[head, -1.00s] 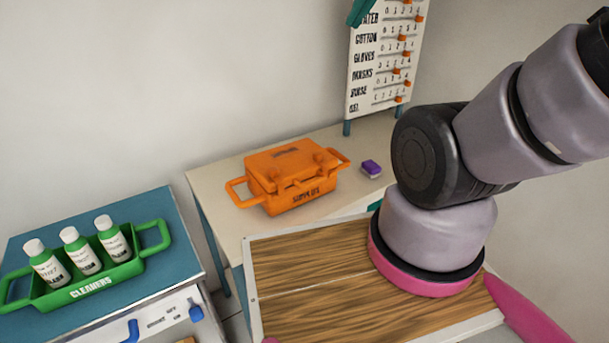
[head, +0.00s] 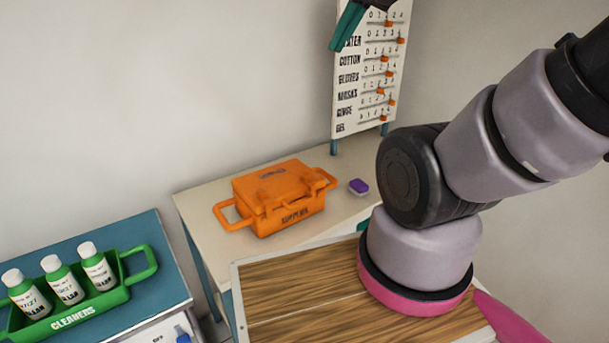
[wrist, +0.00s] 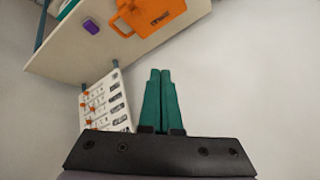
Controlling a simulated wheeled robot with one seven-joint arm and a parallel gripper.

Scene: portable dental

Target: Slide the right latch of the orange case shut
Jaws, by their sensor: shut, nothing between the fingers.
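The orange case (head: 278,205) stands with its lid down on the cream table, labelled on its front and with a loop handle at each end. Its right latch (head: 325,177) is at the right part of the front; its exact position is too small to tell. The case also shows at the top of the wrist view (wrist: 150,18), partly cut off. My gripper (wrist: 161,72) has two green fingers held together with nothing between them. In the head view its green fingers (head: 349,22) show at the top by the board, well above and right of the case.
A purple block (head: 358,187) lies right of the case. A white board with orange sliders (head: 368,75) stands behind it. A wooden-topped surface (head: 290,300) is in front. A green tray of bottles (head: 75,318) sits on the blue cart at left.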

